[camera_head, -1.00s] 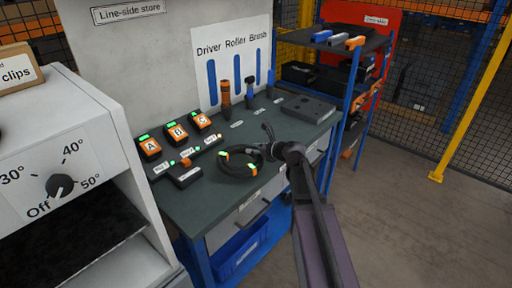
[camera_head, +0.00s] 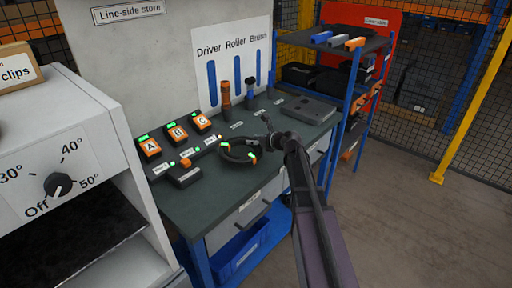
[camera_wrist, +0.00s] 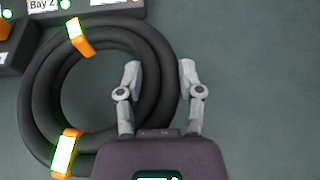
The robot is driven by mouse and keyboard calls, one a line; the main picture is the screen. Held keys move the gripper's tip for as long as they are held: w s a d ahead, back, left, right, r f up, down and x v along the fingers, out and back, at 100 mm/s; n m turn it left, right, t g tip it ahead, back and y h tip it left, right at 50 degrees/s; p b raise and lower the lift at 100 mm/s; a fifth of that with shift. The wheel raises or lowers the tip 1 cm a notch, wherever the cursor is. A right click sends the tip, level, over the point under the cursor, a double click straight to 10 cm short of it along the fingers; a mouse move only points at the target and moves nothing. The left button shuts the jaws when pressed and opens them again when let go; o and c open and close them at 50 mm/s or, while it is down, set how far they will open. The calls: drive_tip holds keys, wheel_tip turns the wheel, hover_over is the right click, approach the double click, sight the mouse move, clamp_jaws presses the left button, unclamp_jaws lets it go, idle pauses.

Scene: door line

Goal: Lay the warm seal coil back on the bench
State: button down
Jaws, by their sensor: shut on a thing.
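The seal coil (camera_head: 237,160) is a thick black ring of several turns with orange bands and glowing green tags. It is over the middle of the dark green bench (camera_head: 220,195); I cannot tell whether it touches the top. My gripper (camera_head: 266,141) is at the coil's right side. In the wrist view the coil (camera_wrist: 40,100) fills the left half, and my gripper (camera_wrist: 159,76) is shut on its right side, one finger inside the ring and one outside. Part of the coil is hidden under my gripper.
Units A (camera_head: 150,148), B (camera_head: 176,134) and C (camera_head: 201,122) and the labelled bays stand left of the coil. An orange driver (camera_head: 226,95) and a roller (camera_head: 250,92) stand behind. The bench's front strip is clear.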

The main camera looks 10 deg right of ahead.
drive_tip(key=shift+w+f+b, duration=0.15)
drive_tip(key=shift+f+b, duration=0.75)
drive_tip(key=shift+w+f+b, duration=0.1)
drive_tip(key=shift+f+b, duration=0.8)
drive_tip(key=shift+c, duration=1.3)
unclamp_jaws()
drive_tip(key=shift+d+r, duration=0.1)
drive_tip(key=shift+s+d+r, duration=0.1)
drive_tip(key=shift+s+d, duration=0.05)
drive_tip(key=shift+s, duration=0.15)
drive_tip(key=p+v, duration=0.4)
drive_tip(key=v, duration=0.6)
drive_tip(key=shift+s+r, duration=0.15)
drive_tip(key=shift+s+d+r+p, duration=0.15)
drive_tip(key=shift+s+d+p, duration=0.15)
drive_tip(key=shift+s+p, duration=0.05)
